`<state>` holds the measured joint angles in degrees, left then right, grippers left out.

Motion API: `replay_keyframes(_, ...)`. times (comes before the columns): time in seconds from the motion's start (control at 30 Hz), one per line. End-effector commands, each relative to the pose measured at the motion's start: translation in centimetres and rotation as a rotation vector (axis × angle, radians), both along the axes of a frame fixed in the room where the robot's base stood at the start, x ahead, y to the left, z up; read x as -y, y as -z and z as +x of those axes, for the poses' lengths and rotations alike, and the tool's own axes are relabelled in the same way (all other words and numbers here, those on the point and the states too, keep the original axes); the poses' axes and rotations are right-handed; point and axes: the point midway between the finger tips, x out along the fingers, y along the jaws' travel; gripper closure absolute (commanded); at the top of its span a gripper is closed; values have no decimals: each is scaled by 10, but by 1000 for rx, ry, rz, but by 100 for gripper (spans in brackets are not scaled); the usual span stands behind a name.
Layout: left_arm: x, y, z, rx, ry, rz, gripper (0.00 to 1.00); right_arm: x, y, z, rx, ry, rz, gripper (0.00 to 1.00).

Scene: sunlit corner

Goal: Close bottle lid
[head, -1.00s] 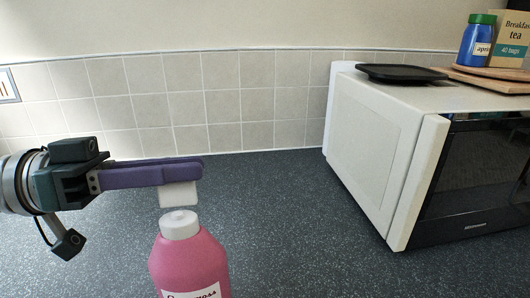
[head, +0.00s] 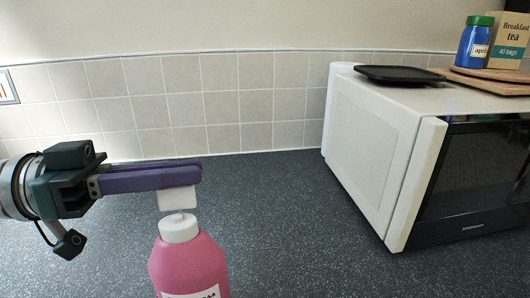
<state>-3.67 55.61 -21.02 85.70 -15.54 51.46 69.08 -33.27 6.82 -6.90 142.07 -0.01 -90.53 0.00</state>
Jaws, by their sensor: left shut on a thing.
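A pink bottle (head: 188,266) with a white neck piece (head: 179,229) stands upright on the dark speckled counter, its lower part cut off by the bottom edge of the view. My left gripper (head: 183,172) comes in from the left with purple fingers. It is shut on a white lid (head: 177,199), which hangs below the fingertips just above the bottle's neck. Lid and neck look very close; I cannot tell whether they touch. My right gripper is not in view.
A white microwave (head: 372,150) with a black front stands at the right. On it are a black tray (head: 400,75), wooden boards (head: 490,84), a blue jar (head: 475,45) and a tea box (head: 510,42). The counter (head: 280,210) between bottle and microwave is clear.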

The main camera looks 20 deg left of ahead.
Motion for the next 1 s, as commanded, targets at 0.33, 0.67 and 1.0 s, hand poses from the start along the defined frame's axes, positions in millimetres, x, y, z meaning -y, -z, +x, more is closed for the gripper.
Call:
replay_keyframes(0.33,6,-4,-10,237,-1,160,100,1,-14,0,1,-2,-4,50)
replay_keyframes(0.67,14,-1,-21,497,-1,335,100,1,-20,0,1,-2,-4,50)
replay_keyframes(1.0,21,6,-30,765,-1,515,100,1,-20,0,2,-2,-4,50)
